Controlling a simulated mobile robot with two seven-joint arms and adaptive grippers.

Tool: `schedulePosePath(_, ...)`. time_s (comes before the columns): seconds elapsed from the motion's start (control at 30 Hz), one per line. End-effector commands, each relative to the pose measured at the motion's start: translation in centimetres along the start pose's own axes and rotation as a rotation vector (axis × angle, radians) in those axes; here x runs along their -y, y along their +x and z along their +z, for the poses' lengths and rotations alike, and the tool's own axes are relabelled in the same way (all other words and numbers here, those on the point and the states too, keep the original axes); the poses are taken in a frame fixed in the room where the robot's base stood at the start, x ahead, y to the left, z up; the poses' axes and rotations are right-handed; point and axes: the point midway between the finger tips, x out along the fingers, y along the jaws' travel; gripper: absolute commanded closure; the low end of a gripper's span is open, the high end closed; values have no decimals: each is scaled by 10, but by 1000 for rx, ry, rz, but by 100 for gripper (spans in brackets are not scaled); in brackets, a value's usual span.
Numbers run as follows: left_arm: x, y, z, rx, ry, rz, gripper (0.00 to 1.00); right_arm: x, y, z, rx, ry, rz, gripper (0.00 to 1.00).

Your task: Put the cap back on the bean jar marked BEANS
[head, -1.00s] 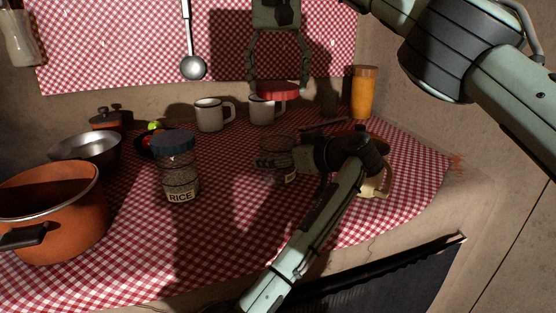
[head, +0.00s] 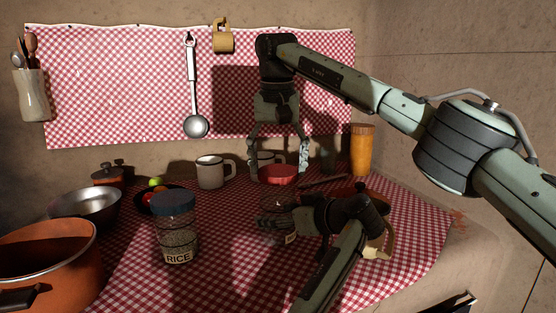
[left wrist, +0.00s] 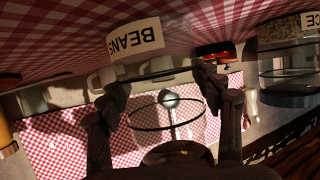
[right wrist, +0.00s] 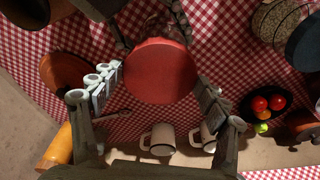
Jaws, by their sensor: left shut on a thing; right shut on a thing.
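The clear glass bean jar (head: 272,202) stands on the checked cloth. Its BEANS label (left wrist: 135,40) shows upside down in the left wrist view, with the open round rim (left wrist: 166,111) below it. My left gripper (head: 276,222) is shut around the jar's side, hiding part of it in the head view. My right gripper (head: 278,168) points down and is shut on the red cap (head: 278,175), which also fills the middle of the right wrist view (right wrist: 160,70). The cap hangs roughly level above the jar, seemingly with a small gap.
The blue-lidded RICE jar (head: 176,240) stands left of the bean jar. A mug (head: 210,172), a fruit bowl (head: 150,202), a steel bowl (head: 86,206) and an orange pot (head: 45,255) lie further left. An orange canister (head: 362,150) stands at the back right.

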Motion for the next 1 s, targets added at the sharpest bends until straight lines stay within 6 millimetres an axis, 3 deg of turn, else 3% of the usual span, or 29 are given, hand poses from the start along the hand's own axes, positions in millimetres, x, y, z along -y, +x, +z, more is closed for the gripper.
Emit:
schedulePosePath(0.47, 0, 0, 0, 0, 0, 0, 86, 0, 0, 0, 0, 0, 0, 39)
schedulePosePath(1.0, 0, 0, 0, -1, 0, 0, 86, 0, 17, 3, -1, 0, 0, 39)
